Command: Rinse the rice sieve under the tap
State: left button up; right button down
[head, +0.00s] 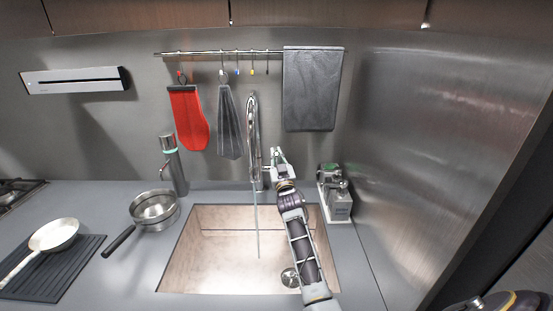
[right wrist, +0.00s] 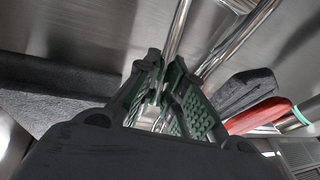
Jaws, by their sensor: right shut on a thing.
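A round metal vessel with a long dark handle (head: 153,207), which looks like the sieve, stands on the counter left of the sink; whether it holds rice I cannot tell. The curved chrome tap (head: 252,120) rises behind the sink, and a thin stream of water (head: 257,230) falls from it into the basin. My right gripper (head: 278,157) is at the right side of the tap, shut on what looks like the tap lever. In the right wrist view its green-padded fingers (right wrist: 168,98) close around a shiny metal piece, partly hidden. My left gripper is not in view.
The sink (head: 215,270) is empty apart from the water. A frying pan (head: 54,235) lies on a dark ribbed mat (head: 62,275) at left. A bottle-like dispenser (head: 173,165) and a small grey machine (head: 337,195) flank the tap. Cloths hang from a rail (head: 205,52).

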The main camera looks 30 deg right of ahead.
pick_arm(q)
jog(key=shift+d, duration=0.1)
pick_arm(e)
jog(key=c, duration=1.5)
grip_release()
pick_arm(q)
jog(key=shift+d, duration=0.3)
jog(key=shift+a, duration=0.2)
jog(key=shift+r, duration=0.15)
